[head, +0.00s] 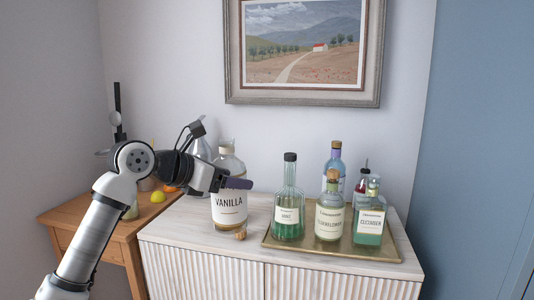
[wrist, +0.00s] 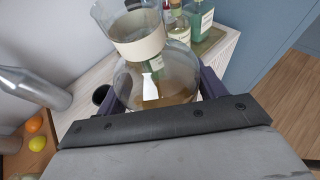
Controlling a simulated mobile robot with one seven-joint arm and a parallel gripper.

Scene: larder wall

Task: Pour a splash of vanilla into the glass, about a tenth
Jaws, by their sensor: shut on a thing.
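The vanilla bottle (head: 229,216) is a clear, wide bottle with a white label and a little amber liquid. It stands upright on the pale cabinet, and I cannot tell whether its base touches the top. My gripper (head: 238,184) reaches in from the left and is shut on the bottle's body below the neck. In the wrist view the bottle (wrist: 155,82) sits between the dark fingers, its pale neck band facing the camera. I cannot clearly make out the glass; a small glass-like shape (head: 131,211) shows partly behind my arm on the wooden table.
A brass tray (head: 345,251) at right holds several bottles, including a green one (head: 289,208). A small cork-like stopper (head: 240,235) lies before the vanilla bottle. A wooden side table (head: 62,215) with fruit (head: 158,197) stands at left. A silvery vessel (wrist: 35,88) is beside the bottle.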

